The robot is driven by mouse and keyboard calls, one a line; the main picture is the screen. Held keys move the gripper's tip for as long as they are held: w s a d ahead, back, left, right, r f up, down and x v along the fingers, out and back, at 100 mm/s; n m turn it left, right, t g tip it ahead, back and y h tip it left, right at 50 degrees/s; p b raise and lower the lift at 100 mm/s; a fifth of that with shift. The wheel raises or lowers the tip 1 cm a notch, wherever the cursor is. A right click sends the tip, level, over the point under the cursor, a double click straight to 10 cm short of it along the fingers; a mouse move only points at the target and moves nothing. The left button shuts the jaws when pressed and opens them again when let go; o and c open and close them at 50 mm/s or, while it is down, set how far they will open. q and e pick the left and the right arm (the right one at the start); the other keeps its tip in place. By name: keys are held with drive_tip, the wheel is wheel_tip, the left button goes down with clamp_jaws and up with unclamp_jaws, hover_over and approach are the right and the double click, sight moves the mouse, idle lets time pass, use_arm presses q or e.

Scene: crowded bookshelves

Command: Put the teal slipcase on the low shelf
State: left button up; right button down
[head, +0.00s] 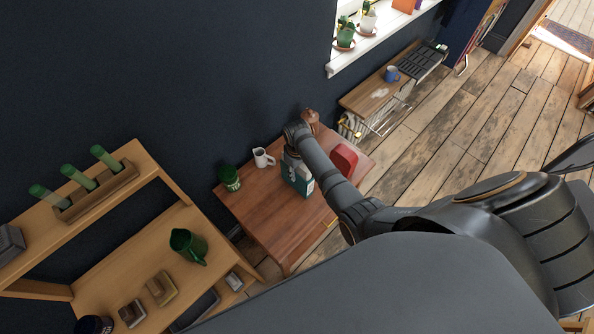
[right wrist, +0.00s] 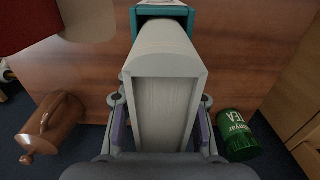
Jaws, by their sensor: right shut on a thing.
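The teal slipcase (head: 298,181), with pale lettering, is upright at the brown wooden table in the head view. My right gripper (head: 291,158) is at its top. In the right wrist view my right gripper (right wrist: 162,125) is shut on a pale grey-edged part with a page-like face, and a teal rim (right wrist: 162,12) shows beyond it. I cannot tell whether the slipcase touches the table. My left gripper is not in view. A low wooden shelf (head: 372,98) stands under the window; a wooden shelf unit (head: 120,262) stands at left.
The table (head: 262,215) also holds a green tin (head: 229,178), a white jug (head: 263,158), a brown pot (head: 310,117) and a red thing (head: 344,158). Its front left is clear. The shelf unit holds a green jug (head: 188,246); a blue mug (head: 391,74) stands under the window.

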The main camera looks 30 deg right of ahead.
drive_tip(key=shift+r, duration=0.1)
drive_tip(key=c, duration=0.9)
unclamp_jaws()
